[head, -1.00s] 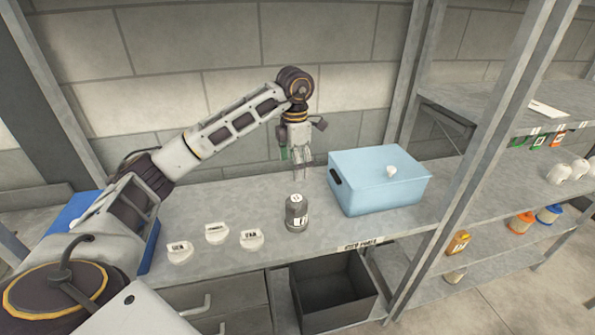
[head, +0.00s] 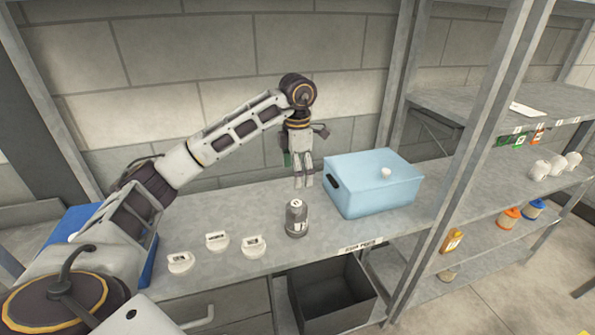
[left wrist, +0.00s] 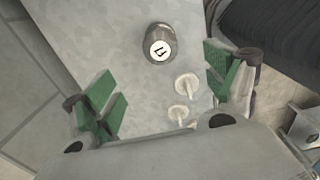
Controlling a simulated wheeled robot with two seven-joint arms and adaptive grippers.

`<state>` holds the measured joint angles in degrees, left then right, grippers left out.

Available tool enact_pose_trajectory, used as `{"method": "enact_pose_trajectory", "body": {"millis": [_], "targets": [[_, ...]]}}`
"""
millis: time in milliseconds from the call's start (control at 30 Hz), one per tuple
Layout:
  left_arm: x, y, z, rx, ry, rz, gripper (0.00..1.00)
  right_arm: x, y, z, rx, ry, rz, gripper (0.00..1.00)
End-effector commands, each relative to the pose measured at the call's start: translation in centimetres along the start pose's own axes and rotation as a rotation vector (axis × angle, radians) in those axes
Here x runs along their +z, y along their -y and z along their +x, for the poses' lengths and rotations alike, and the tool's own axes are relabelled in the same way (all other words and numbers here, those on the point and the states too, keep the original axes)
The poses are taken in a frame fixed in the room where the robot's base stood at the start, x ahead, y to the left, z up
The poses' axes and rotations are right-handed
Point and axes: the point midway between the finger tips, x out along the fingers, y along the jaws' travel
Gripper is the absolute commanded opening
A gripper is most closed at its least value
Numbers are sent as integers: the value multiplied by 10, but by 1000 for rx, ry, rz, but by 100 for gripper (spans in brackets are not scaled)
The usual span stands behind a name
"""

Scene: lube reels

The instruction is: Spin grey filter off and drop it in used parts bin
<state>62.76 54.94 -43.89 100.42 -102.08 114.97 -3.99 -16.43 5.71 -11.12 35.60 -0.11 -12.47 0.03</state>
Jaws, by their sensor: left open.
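The grey filter (head: 297,218) stands upright on the shelf, with a white label on its top. In the left wrist view the grey filter (left wrist: 159,42) shows beyond the open fingers, near the top middle. My left gripper (head: 303,184) points down just behind the filter and above the shelf, apart from it. Its green-padded fingers (left wrist: 168,95) are spread wide with nothing between them. The used parts bin (head: 331,292) is a dark open box below the shelf edge; the part of its inside I see looks empty. My right gripper is not in view.
A light blue bin (head: 372,190) with a small white thing on its lid stands right of the filter. Several white labelled caps (head: 217,240) lie left of the filter. A grey rack post (head: 468,160) rises at the right. A concrete block wall is behind.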

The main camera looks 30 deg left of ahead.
Motion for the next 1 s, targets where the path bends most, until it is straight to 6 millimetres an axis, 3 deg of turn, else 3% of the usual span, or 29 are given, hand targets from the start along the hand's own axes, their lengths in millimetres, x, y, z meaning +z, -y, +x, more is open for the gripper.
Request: {"method": "enact_pose_trajectory", "body": {"millis": [367,667,1000], "targets": [[-1,0,26,-1,-2,-1,86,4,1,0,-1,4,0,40],[-1,0,61,-1,-3,-1,86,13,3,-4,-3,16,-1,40],[-1,0,101,-1,-2,0,86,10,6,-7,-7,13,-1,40]]}}
